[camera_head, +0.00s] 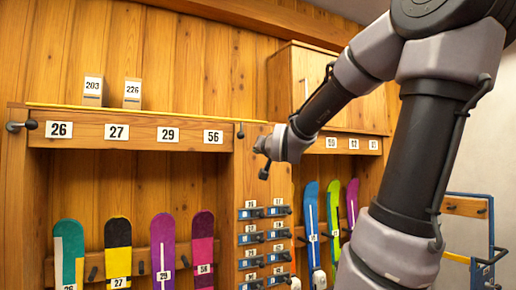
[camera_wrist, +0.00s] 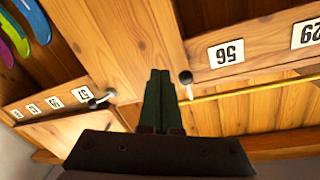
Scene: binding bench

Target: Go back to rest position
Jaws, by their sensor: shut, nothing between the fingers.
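My gripper (camera_wrist: 160,74) shows in the wrist view as two dark fingers pressed together, with nothing between them. It is in the air in front of the wooden rack, near the post between two numbered bays. In the head view my arm reaches in from the upper right, and its end is beside that post, below the shelf edge. The finger gap is too small to make out there. No rest position is marked in either view.
A dark peg (camera_wrist: 186,78) is close to the fingers in the wrist view. The left header board (camera_head: 90,130) has number plates. Snowboards (camera_head: 163,250) stand in the bays. Small numbered holders (camera_head: 251,238) line the post. A cabinet (camera_head: 310,80) stands above, behind my arm.

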